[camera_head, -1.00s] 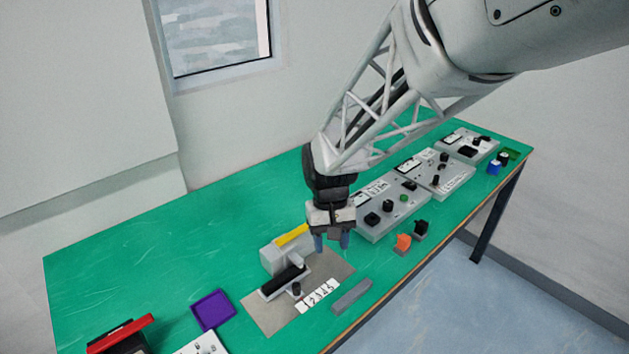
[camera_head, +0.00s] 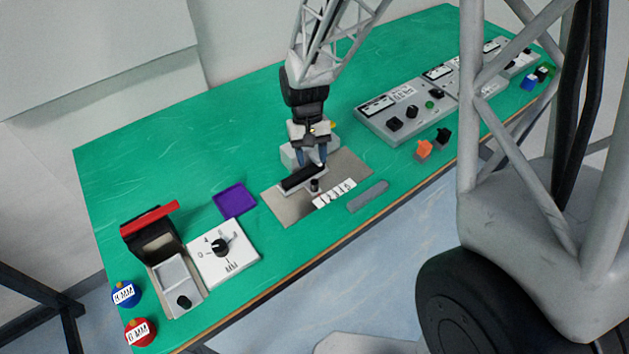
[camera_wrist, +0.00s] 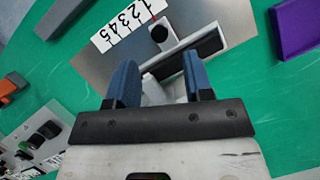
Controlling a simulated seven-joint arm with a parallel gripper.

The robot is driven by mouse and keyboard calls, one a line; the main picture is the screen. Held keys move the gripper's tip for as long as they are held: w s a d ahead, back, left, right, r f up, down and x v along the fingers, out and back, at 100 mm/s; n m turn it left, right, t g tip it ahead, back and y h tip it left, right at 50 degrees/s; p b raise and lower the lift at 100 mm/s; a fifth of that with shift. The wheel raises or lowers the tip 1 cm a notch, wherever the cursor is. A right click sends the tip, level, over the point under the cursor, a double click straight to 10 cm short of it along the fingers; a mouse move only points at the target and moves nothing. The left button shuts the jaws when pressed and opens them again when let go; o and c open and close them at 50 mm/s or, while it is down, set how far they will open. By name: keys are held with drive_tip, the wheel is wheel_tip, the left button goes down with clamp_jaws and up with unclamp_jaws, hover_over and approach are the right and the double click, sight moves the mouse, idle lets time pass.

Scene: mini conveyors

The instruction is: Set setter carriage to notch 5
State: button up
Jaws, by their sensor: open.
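The setter is a metal plate (camera_head: 289,209) carrying a black slotted bar (camera_head: 302,177), a grey block behind it, and a carriage with a black knob (camera_head: 315,186). A white strip with digits 1 to 5 (camera_head: 335,194) lies in front. The knob stands near the 1 end; the wrist view shows the knob (camera_wrist: 160,33) beside that end of the strip (camera_wrist: 122,27), by a small red mark. My gripper (camera_head: 312,159) is open, just behind the slotted bar. In the wrist view its blue fingers (camera_wrist: 160,76) are apart with the knob beyond them, not between them.
A grey bar (camera_head: 368,196) lies right of the plate. A purple tray (camera_head: 235,203), a white dial box (camera_head: 235,262) and an open red-lidded box (camera_head: 150,212) stand left. Control panels (camera_head: 376,124) and orange and black switches stand right.

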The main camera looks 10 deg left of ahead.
sight(314, 181)
drive_tip(key=shift+f, duration=0.15)
drive_tip(key=shift+x, duration=3.75)
clamp_jaws()
